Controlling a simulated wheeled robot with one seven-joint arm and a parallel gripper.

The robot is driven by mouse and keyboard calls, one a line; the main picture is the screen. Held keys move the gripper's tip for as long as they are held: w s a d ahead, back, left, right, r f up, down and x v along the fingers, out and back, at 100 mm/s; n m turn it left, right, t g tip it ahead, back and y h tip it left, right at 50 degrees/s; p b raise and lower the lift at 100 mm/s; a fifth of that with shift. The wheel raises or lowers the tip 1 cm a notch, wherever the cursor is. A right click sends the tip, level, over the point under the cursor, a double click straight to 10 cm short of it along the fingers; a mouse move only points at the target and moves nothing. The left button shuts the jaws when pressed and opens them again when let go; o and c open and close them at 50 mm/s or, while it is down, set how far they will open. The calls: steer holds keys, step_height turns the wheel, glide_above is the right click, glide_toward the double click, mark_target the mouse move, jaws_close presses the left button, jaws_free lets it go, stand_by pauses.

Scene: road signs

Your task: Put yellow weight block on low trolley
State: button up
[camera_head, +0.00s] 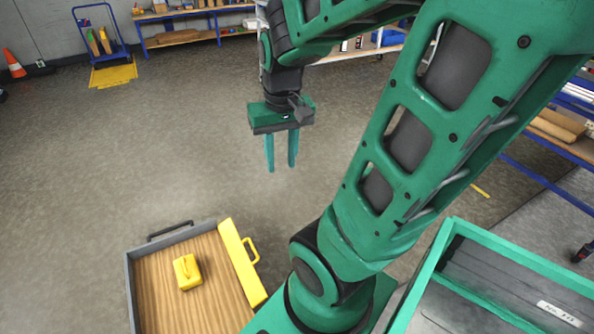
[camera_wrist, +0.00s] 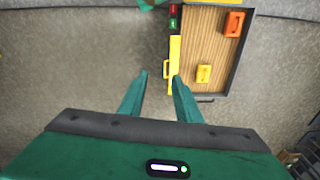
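A small yellow weight block (camera_head: 187,271) with a handle on top sits on the wooden deck of a grey-rimmed tray (camera_head: 129,285) at the lower left of the head view. The block also shows in the wrist view (camera_wrist: 203,73), near the tray's lower end. My gripper (camera_head: 281,167) points down, open and empty, above the floor beyond the tray and to its right. In the wrist view its fingers (camera_wrist: 159,77) are apart, left of the tray. A blue platform trolley (camera_head: 103,50) stands far back left, loaded with upright pieces. I cannot tell which is the low trolley.
An orange block (camera_wrist: 233,24) sits at the deck's other end. A yellow panel with a handle (camera_head: 240,262) runs along the tray's right side. A green-rimmed bin (camera_head: 520,262) is lower right. Shelves and an orange cone (camera_head: 14,63) line the back. The middle floor is clear.

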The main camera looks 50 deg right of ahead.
steer(key=s+a+r, duration=0.1)
steer(key=s+a, duration=0.1)
steer(key=s, duration=0.5)
steer(key=shift+s+g+y, duration=0.3)
steer(key=shift+g, duration=0.1)
steer(key=shift+r, duration=0.1)
steer(key=shift+w+f, duration=0.25)
steer(key=shift+w, duration=0.35)
